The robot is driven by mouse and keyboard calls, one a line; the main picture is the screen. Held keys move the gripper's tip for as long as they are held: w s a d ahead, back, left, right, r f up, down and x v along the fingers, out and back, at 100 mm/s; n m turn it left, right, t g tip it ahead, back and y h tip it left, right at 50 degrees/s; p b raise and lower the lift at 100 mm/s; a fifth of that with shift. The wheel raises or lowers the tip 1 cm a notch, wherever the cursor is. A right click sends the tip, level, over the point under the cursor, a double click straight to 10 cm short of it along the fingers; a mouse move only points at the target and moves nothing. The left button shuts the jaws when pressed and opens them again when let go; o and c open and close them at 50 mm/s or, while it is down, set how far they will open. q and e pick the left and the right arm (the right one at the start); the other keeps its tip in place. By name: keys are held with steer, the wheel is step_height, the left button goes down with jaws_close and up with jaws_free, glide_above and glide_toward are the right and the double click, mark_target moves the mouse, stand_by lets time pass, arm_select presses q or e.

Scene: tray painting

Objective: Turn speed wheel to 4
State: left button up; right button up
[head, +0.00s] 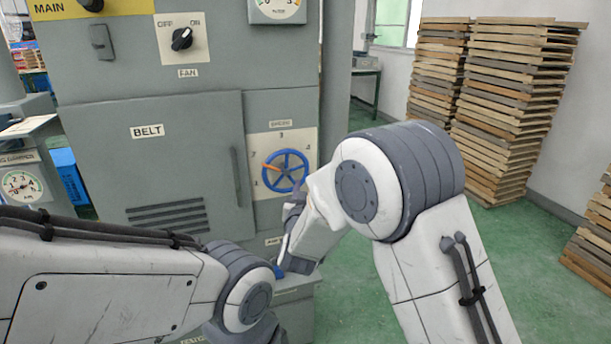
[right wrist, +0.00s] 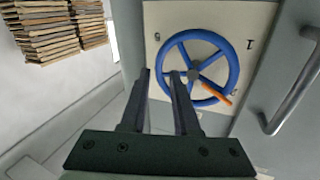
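The blue speed wheel (head: 284,170) is mounted on a pale numbered plate (head: 256,140) on the grey machine's front. Its orange pointer (head: 271,167) points left, roughly between the two left-hand marks. The wheel (right wrist: 197,68) and pointer (right wrist: 217,93) also show in the right wrist view, turned around. My right gripper (head: 296,194) is at the wheel's lower right, partly hidden by my arm. In the wrist view its fingers (right wrist: 161,78) are apart, with the near rim appearing between or just beyond them; contact cannot be told. My left gripper is out of view.
The belt door (head: 150,165) with its bar handle (head: 237,176) is left of the wheel. The fan switch (head: 182,39) and a gauge (head: 277,8) are above. Stacked wooden trays (head: 511,95) stand at the right. Green floor (head: 365,290) is open right of the machine.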

mark_target(306, 174)
steer(key=w, duration=0.7)
steer(key=shift+w+d, duration=0.15)
steer(key=shift+w, duration=0.15)
jaws_close()
